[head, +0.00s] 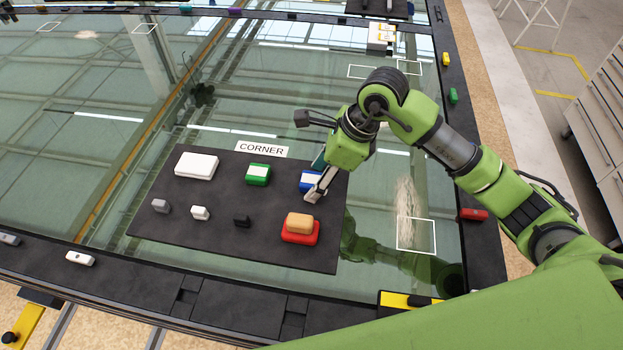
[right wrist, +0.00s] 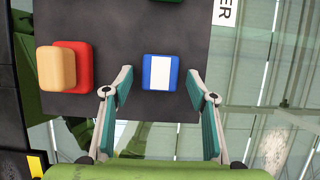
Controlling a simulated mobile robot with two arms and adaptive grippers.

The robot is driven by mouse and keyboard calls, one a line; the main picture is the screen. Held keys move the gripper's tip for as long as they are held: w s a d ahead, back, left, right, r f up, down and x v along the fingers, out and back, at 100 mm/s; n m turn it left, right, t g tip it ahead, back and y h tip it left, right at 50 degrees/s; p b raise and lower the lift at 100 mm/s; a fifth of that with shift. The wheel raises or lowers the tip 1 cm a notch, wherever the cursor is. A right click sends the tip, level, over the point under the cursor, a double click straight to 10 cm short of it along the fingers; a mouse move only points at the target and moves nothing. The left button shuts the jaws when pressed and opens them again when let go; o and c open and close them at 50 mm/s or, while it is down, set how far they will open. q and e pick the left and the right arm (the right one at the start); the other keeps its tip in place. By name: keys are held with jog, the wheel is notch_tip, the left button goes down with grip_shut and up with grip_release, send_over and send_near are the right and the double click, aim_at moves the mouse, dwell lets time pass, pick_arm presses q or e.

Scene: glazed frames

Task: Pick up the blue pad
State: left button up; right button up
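The blue pad (head: 309,180) has a white top band and lies on the dark mat (head: 222,247) below the CORNER label. My right gripper (head: 314,188) is over it and hides part of it in the head view. In the right wrist view the blue pad (right wrist: 160,72) sits between and just beyond the two spread fingertips of my right gripper (right wrist: 160,84). The gripper is open and empty, with a gap on both sides of the pad. My left gripper is not in view.
On the mat are a red block (head: 300,233) with a tan block (head: 299,222) on it, a green pad (head: 258,173), a white block (head: 196,165) and several small blocks. The glass right of the mat is mostly clear. The CORNER label (head: 262,149) lies at the mat's far edge.

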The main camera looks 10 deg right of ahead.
jog(key=c, duration=0.7)
jog(key=shift+r, duration=0.15)
jog(key=shift+r+b, duration=0.6)
jog(key=shift+b, duration=0.05)
jog(key=s+d+r, duration=0.2)
jog(key=s+r, duration=0.2)
jog(key=r, duration=0.1)
jog(key=s+d+r+b, duration=0.1)
jog(key=s+d+r, duration=0.2)
jog(key=s+r, duration=0.1)
jog(key=s+d+r+b, duration=0.1)
jog(key=s+d+r, duration=0.1)
jog(key=s+r, duration=0.2)
jog(key=shift+d+r, duration=0.2)
jog(key=shift+r, duration=1.05)
jog(key=shift+w, duration=0.15)
